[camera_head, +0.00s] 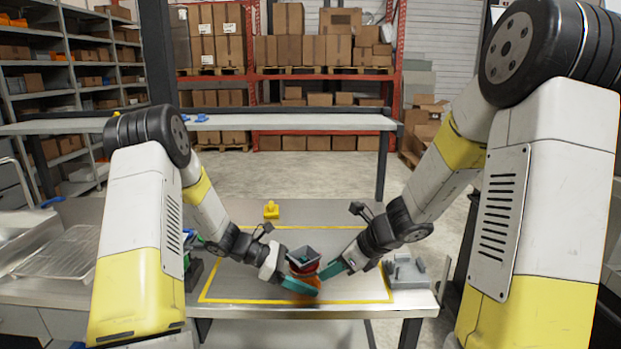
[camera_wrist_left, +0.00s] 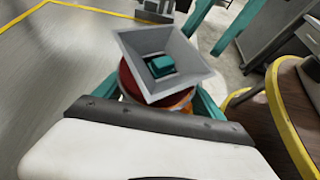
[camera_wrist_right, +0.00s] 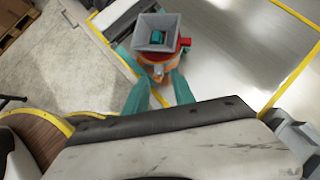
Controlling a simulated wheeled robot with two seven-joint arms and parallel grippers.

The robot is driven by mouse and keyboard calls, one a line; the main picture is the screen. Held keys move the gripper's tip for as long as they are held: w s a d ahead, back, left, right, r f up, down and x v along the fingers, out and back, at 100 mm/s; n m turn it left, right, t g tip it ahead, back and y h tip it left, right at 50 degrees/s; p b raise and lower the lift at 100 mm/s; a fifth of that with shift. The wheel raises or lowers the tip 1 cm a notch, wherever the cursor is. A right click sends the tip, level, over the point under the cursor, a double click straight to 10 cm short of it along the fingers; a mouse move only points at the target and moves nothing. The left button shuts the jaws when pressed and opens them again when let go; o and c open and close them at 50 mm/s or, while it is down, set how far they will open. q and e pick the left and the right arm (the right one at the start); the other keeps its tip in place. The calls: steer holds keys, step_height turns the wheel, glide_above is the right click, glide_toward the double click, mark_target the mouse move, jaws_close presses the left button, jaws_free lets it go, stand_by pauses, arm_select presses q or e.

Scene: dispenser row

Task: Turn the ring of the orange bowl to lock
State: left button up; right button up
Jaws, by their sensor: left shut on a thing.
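The dispenser stands on the worktable, with a grey square hopper (camera_head: 299,252) on top and a teal piece (camera_wrist_left: 161,66) inside it. Below the hopper is a dark red ring (camera_head: 304,268); a red tab (camera_wrist_right: 184,42) sticks out at its side in the right wrist view. The orange bowl (camera_wrist_right: 157,69) is under the ring, partly hidden by fingers. My left gripper (camera_head: 300,286) has its teal fingers shut on the orange bowl, low on the dispenser. My right gripper (camera_wrist_right: 160,92) is open, its teal fingertips close beside the dispenser; contact is unclear.
A yellow part (camera_head: 271,210) stands at the back of the table. A grey fixture (camera_head: 406,271) is at its right edge. A wire rack (camera_head: 62,255) lies at the left. Yellow lines mark a mostly clear area around the dispenser.

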steer(key=v, duration=0.3)
steer(key=shift+s+d+r, duration=0.15)
steer(key=shift+d+r, duration=0.1)
